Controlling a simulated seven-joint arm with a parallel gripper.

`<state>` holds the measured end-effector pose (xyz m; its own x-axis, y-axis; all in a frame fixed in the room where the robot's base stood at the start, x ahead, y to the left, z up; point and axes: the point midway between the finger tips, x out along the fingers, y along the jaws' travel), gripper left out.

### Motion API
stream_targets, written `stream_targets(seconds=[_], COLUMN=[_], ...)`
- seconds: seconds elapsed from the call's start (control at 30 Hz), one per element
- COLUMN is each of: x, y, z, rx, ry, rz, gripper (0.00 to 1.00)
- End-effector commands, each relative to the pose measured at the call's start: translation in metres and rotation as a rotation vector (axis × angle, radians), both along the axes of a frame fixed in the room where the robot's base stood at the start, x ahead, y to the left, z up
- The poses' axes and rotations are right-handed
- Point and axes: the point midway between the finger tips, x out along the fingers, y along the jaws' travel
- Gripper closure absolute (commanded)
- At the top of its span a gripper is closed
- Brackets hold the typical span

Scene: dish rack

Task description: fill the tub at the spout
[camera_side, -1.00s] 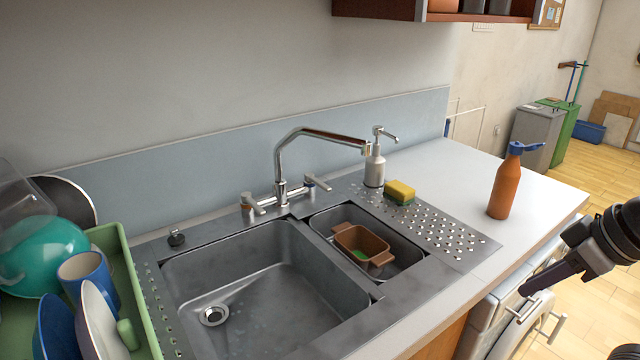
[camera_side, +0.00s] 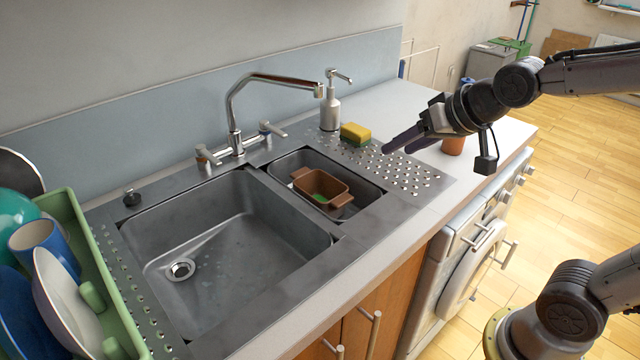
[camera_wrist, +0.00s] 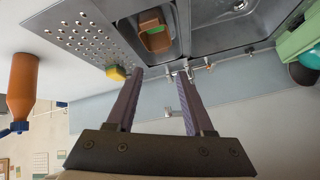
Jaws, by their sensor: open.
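The brown tub (camera_side: 336,184) with two side handles sits in the small right basin (camera_side: 358,208) of the sink; something green lies inside it. It also shows in the wrist view (camera_wrist: 148,27). The chrome tap's spout (camera_side: 270,79) arches to the right, its end close to the soap dispenser in the picture and high above the counter. No water shows at its end. My gripper (camera_side: 402,143) is open and empty, to the right of the tub, above the perforated drainboard. In the wrist view my two fingers (camera_wrist: 158,85) stand apart with nothing between them.
A yellow and green sponge (camera_side: 355,133) and a soap dispenser (camera_side: 330,110) stand behind the small basin. The orange bottle (camera_wrist: 22,85) is partly hidden behind my gripper. A green dish rack (camera_side: 95,270) with dishes stands left. The large basin (camera_side: 230,240) is empty.

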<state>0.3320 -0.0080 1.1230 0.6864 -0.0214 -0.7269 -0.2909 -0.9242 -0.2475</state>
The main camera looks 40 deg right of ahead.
Motion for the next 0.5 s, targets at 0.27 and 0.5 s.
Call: stream_targets(seconds=[0.27, 0.5], x=[0.156, 0.258], y=[-0.011, -0.019], z=[-0.017, -0.062], rx=[0.286, 0.599], ry=[-0.260, -0.478], rz=[-0.246, -0.386], gripper=[0.47, 0.47])
